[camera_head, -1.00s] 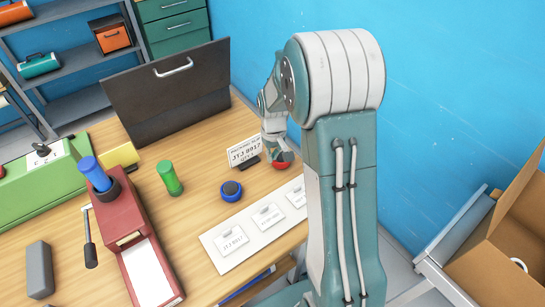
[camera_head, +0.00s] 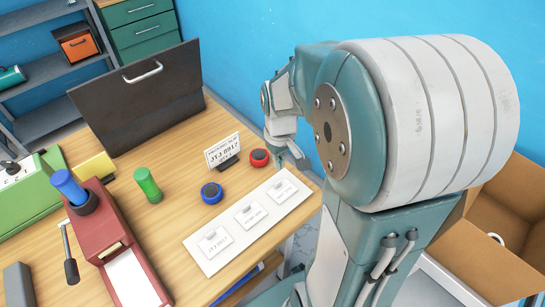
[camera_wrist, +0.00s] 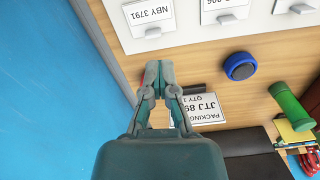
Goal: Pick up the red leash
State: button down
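A red looped cord (camera_wrist: 309,160), which looks like the red leash, shows in the lower right corner of the wrist view, partly cut off by the frame edge. I cannot make it out in the head view. My gripper (camera_wrist: 158,72) hangs over the desk's right end, well apart from the cord, with its fingertips together and nothing seen held. In the head view my gripper (camera_head: 297,160) is right of a red round stamp (camera_head: 259,157), above the white card strip (camera_head: 230,242). In the wrist view the fingers hide most of that stamp.
On the desk are a blue round stamp (camera_head: 212,193), a packing slip sign (camera_head: 222,151), a green cylinder (camera_head: 148,185), a red press (camera_head: 101,224) and a dark briefcase (camera_head: 150,100). A blue wall (camera_head: 245,45) stands behind; a cardboard box (camera_head: 500,225) is at right.

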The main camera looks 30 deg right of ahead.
jog(key=shift+s+d, duration=0.1)
jog(key=shift+s, duration=0.05)
jog(key=shift+c, duration=1.4)
grip_release()
